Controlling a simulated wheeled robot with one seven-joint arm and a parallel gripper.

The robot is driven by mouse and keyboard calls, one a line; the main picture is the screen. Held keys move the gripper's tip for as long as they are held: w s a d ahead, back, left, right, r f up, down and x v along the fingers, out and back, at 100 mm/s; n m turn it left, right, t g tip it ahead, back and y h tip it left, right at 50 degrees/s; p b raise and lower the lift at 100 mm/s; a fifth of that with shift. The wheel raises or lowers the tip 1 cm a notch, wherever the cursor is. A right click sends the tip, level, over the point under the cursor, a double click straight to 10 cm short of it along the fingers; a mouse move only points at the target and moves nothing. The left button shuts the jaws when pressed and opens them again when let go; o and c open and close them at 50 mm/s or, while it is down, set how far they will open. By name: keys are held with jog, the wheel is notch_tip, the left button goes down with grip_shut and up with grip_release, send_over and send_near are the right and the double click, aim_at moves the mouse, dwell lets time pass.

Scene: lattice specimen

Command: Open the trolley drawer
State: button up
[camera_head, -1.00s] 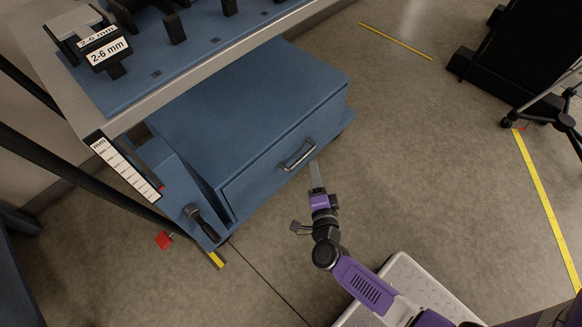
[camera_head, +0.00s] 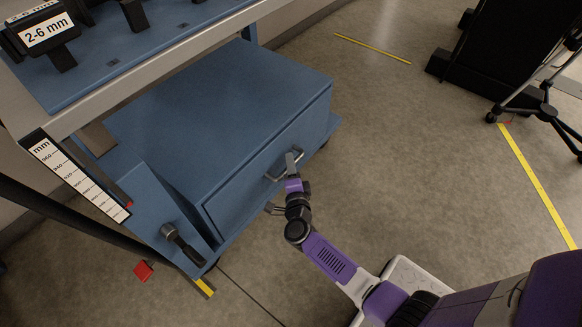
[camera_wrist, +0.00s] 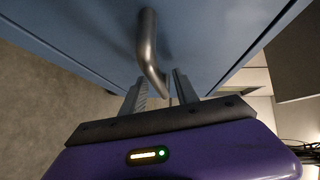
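The blue trolley drawer (camera_head: 240,188) sits low under the trolley's top, and its front looks shut. A curved metal handle (camera_wrist: 148,42) is fixed on the drawer front. My gripper (camera_head: 291,159) is at the handle in the head view. In the wrist view my gripper (camera_wrist: 160,90) has its two fingers apart, with the near part of the handle showing between them. A gap shows beside the bar, so I see no firm grip. Whether a finger touches the handle, I cannot tell.
The trolley's upper shelf (camera_head: 130,60) overhangs the drawer at left. A black lever (camera_head: 178,240) and an mm scale (camera_head: 75,178) are on the trolley's left end. A red marker (camera_head: 143,271) lies on the floor. A black stand (camera_head: 545,115) is at right. The floor between is clear.

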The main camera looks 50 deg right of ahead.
jog(key=shift+w+d, duration=0.1)
jog(key=shift+d, duration=0.05)
jog(key=shift+c, duration=0.5)
grip_shut()
dwell(0.9)
